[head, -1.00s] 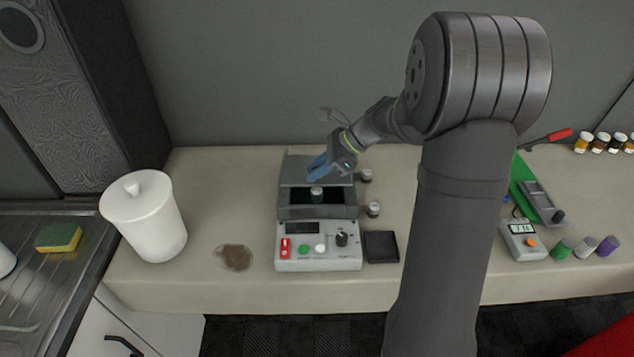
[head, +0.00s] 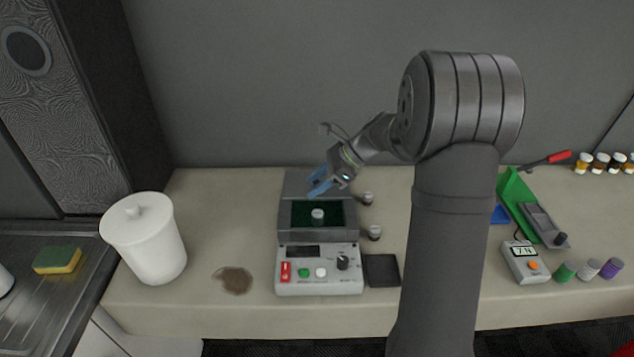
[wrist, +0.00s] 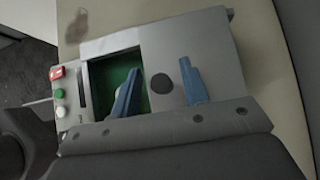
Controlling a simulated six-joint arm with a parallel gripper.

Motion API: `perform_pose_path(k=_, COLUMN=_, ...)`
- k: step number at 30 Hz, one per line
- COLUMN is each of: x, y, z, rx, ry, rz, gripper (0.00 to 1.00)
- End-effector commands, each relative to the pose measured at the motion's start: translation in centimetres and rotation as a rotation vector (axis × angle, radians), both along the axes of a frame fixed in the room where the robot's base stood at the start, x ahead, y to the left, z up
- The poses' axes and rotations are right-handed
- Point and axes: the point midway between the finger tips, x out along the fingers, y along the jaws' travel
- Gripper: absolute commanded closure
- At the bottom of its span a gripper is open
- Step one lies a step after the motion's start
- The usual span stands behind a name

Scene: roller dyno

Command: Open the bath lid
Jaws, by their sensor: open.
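The bath (head: 287,238) is a grey box with a front control panel and a dark green inside. Its flat grey lid (wrist: 205,45) lies over the rear part, leaving the front part uncovered. A small pale round thing (head: 318,217) shows in the opening in the head view. A dark round knob (wrist: 162,83) is on the lid in the wrist view. My gripper (head: 313,186) is open over the rear of the bath. Its blue fingers (wrist: 160,70) appear on either side of the knob. I cannot tell whether they touch the lid or knob.
Two small dark-capped vials (head: 375,232) stand right of the bath. A black pad (head: 382,270) lies beside the panel. A white lidded canister (head: 150,240) and a brown stain (head: 233,280) are to the left. A green stand (head: 520,205) and meter (head: 525,262) are right of my arm.

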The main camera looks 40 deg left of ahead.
Motion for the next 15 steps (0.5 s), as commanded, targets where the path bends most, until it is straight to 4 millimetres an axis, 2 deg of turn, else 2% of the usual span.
perform_pose_path(k=5, x=0.8, y=-0.7, z=1.1, rx=0.003, ry=-0.002, rz=-0.002, gripper=0.59)
perform_pose_path(k=15, x=4.8, y=-4.7, z=6.7, rx=0.002, ry=-0.005, rz=-0.004, gripper=0.59)
